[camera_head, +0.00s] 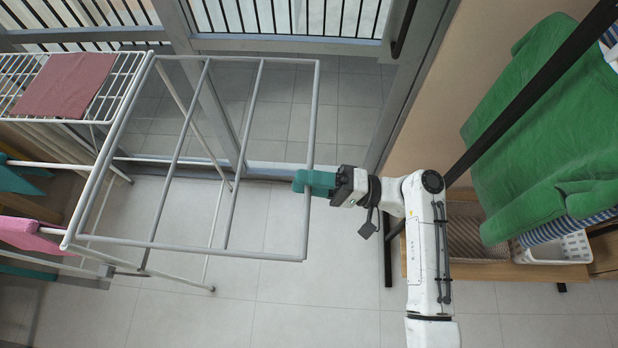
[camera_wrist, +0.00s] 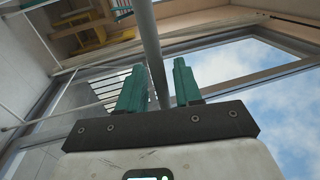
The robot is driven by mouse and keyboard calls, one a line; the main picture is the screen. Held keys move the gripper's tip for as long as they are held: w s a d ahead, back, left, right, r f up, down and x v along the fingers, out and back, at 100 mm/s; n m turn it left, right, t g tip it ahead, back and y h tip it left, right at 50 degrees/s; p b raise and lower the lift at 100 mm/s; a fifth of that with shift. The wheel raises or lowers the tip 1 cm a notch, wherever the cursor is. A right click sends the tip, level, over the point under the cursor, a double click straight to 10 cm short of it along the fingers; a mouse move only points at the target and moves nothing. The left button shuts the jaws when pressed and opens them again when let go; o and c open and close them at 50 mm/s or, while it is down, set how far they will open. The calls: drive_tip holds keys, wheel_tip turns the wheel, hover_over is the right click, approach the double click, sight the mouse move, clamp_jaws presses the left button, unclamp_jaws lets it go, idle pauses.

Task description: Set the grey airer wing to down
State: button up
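The grey airer wing (camera_head: 234,198) is a barred frame that sticks out from the right side of the white airer (camera_head: 137,68). It looks roughly level in the head view. My gripper (camera_head: 304,182) is at the wing's outer bar, near the middle of its length. In the wrist view the teal fingers of my gripper (camera_wrist: 159,75) stand apart, one on each side of the grey bar (camera_wrist: 150,40). Narrow gaps show between the bar and the fingers, so the gripper looks open around it.
A red cloth (camera_head: 65,85) lies on the airer's top; a pink cloth (camera_head: 35,234) hangs lower left. Glass doors (camera_head: 300,100) stand behind the wing. At right, a green garment (camera_head: 560,130) hangs from a black rail above a white basket (camera_head: 560,248). Tiled floor below the wing is clear.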

clamp_jaws()
drive_tip(key=shift+f, duration=0.1)
idle(0.4)
